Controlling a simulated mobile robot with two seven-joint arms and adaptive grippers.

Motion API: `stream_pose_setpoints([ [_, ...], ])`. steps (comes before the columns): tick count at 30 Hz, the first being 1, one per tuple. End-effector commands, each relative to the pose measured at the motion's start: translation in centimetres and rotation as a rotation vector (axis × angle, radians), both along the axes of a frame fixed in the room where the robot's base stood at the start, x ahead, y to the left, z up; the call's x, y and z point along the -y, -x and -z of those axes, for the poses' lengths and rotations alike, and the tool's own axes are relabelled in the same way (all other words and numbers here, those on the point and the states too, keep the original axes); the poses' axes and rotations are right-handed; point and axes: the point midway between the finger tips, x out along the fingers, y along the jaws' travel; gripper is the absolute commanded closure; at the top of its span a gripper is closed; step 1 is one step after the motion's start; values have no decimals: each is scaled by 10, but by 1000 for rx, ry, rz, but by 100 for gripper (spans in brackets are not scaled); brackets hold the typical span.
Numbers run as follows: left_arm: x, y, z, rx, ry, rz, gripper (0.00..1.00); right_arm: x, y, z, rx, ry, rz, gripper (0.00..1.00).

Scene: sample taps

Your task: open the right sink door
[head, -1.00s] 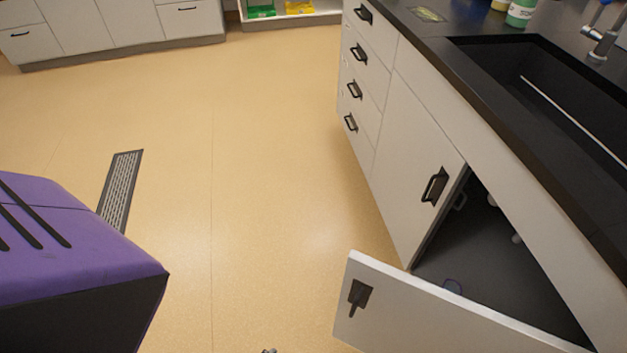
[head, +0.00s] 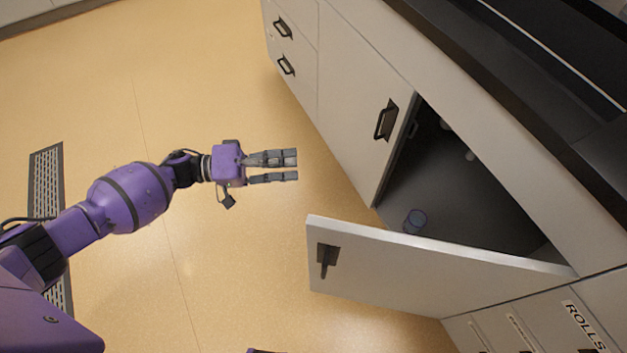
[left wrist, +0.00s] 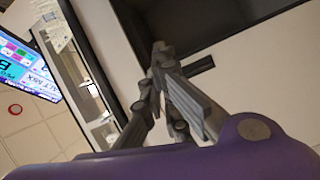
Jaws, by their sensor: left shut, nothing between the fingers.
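The right sink door (head: 420,268) stands swung well out from the white cabinet, with its dark handle (head: 327,258) near its free edge. The dark cupboard space (head: 450,195) behind it is exposed. The left sink door (head: 350,80) beside it is closed, with a black handle (head: 385,120). My left gripper (head: 296,167) is shut and empty, over the floor to the left of the open door's free edge and apart from it. Its fingers also show in the left wrist view (left wrist: 180,95). My right gripper is not in view.
A small bluish round object (head: 414,221) is inside the cupboard near its front edge. The dark counter (head: 455,40) overhangs above. Drawers with black handles (head: 283,27) are farther along the cabinet. The floor (head: 215,265) left of the door is clear, with a drain grate (head: 46,180).

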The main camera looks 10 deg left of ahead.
Motion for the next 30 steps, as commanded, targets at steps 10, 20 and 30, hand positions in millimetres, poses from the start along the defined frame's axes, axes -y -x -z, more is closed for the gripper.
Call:
stream_pose_setpoints([
  [10, -12, 14, -8, -270, 43, 133, 100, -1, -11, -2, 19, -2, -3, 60],
  [20, 50, 8, -8, -266, 47, 132, 100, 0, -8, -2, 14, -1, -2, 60],
  [30, 75, 30, -8, -268, 43, 128, 100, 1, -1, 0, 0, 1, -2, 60],
])
